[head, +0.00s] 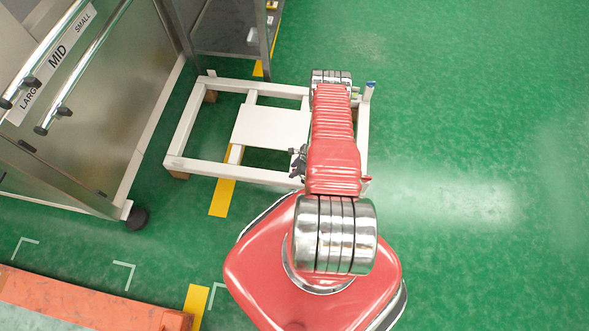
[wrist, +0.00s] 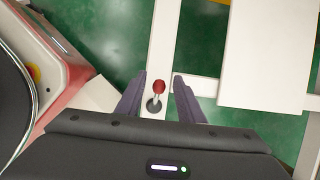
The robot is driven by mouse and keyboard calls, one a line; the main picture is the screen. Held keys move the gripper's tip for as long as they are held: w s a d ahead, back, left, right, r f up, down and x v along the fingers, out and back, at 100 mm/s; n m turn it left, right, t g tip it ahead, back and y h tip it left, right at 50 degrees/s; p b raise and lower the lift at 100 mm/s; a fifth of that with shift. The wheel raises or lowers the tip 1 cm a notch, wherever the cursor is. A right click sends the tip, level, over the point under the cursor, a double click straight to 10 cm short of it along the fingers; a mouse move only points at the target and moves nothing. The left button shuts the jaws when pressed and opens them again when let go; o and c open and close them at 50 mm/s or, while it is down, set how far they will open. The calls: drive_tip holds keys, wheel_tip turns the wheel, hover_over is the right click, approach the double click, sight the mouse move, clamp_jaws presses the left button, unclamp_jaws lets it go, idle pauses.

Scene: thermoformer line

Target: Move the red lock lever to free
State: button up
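The lock lever (wrist: 159,88) shows in the wrist view as a red round knob on a short metal stem. It rises from a dark round base (wrist: 153,106) on a white bar of the frame. My gripper (wrist: 160,76) is open, with one dark finger on each side of the knob and a gap visible on both sides. I see no label, so I cannot tell which position the lever is in. In the head view my arm hides most of the gripper; only a dark part of it (head: 298,162) shows left of the arm. I cannot make out the lever there.
The low white frame (head: 230,173) stands on the green floor with a white panel (head: 271,133) inside it. A metal cabinet with rails (head: 110,120) is at left, a grey shelf unit (head: 228,38) behind. An orange beam (head: 85,300) lies at lower left. The right floor is clear.

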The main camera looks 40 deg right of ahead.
drive_tip(key=shift+c, duration=0.3)
clamp_jaws()
idle(0.3)
